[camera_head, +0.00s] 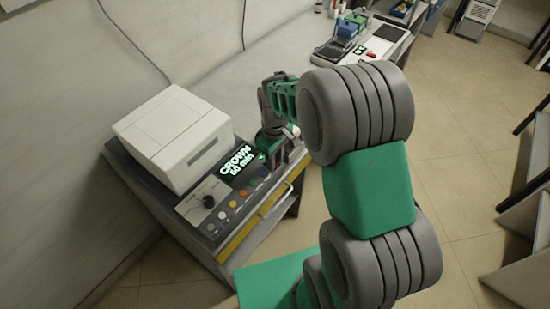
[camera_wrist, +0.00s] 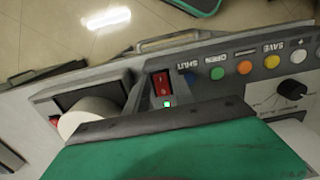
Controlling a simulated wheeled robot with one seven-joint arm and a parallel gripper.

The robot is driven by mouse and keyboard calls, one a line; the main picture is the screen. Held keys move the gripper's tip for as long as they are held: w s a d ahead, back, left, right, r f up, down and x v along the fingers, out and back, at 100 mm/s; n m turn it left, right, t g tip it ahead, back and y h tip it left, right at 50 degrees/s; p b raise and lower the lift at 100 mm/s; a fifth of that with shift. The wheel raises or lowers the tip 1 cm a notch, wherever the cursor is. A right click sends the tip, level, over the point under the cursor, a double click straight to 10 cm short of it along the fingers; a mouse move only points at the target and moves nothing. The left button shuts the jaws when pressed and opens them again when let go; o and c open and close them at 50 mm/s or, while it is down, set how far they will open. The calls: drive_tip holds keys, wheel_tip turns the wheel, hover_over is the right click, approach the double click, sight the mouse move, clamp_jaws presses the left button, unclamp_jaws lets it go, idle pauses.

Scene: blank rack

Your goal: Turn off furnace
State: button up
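The furnace (camera_head: 175,135) is a white box on a grey control base at the left of the head view. Its lit display (camera_head: 240,168) reads "CROWN 60 min". A row of coloured buttons (camera_head: 237,194) and a black knob (camera_head: 209,201) sit on the panel. In the wrist view, a red rocker switch (camera_wrist: 162,84) is on the panel beside the blue button labelled SHUT (camera_wrist: 191,78), with a small green light (camera_wrist: 167,104) just below it. My gripper (camera_head: 276,140) is over the panel's right end, near the display. Its fingertips are hidden, so its opening does not show.
A white cylinder (camera_wrist: 88,118) stands in a dark recess left of the switch in the wrist view. A long bench (camera_head: 265,75) with equipment runs behind the furnace. Tiled floor (camera_head: 460,150) is open at the right; dark-edged furniture (camera_head: 520,240) stands at the far right.

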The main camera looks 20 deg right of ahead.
drive_tip(key=shift+f, duration=0.25)
drive_tip(key=shift+c, duration=0.4)
clamp_jaws()
